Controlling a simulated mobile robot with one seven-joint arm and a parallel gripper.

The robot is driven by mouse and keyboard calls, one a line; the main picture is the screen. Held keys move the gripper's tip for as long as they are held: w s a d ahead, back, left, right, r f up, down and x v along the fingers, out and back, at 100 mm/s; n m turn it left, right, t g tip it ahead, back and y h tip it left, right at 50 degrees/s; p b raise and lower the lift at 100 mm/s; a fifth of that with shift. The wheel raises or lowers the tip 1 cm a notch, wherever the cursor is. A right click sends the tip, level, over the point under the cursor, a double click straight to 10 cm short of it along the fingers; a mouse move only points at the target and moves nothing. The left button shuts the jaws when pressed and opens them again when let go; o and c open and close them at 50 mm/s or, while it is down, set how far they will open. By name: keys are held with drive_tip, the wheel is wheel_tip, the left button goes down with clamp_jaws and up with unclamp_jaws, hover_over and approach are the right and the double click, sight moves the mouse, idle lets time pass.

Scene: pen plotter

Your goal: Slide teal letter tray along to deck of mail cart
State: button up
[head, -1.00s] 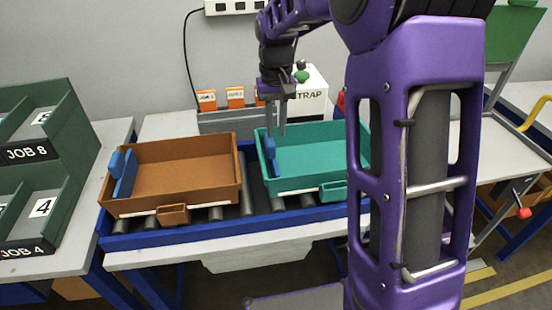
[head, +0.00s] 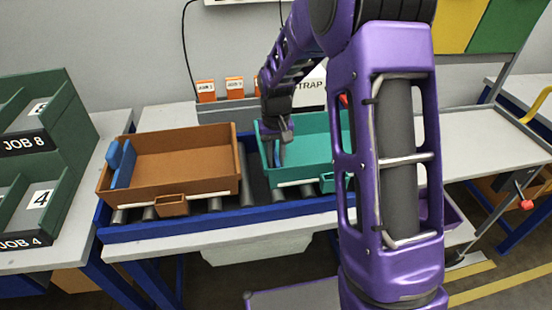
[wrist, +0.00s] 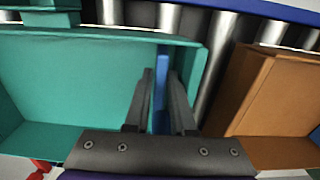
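The teal letter tray (head: 312,125) sits on the roller conveyor, right of the brown tray, partly hidden behind my arm. A blue upright tab stands inside its left end; the tab (wrist: 161,75) shows in the wrist view. My gripper (head: 279,160) is lowered at that end. In the wrist view its two dark fingers (wrist: 160,100) stand one on each side of the tab, very close to it. Whether they press on it I cannot tell. A grey deck (head: 490,140), seemingly the mail cart's, lies to the right, past my arm.
The brown tray (head: 185,165) stands on the rollers just left of the teal one. A blue rail (head: 180,231) runs along the conveyor front. Orange boxes (head: 205,91) stand behind. A red-knobbed lever (head: 526,204) and a yellow handle (head: 537,104) are at the right.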

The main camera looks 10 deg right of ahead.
clamp_jaws()
idle(1.4)
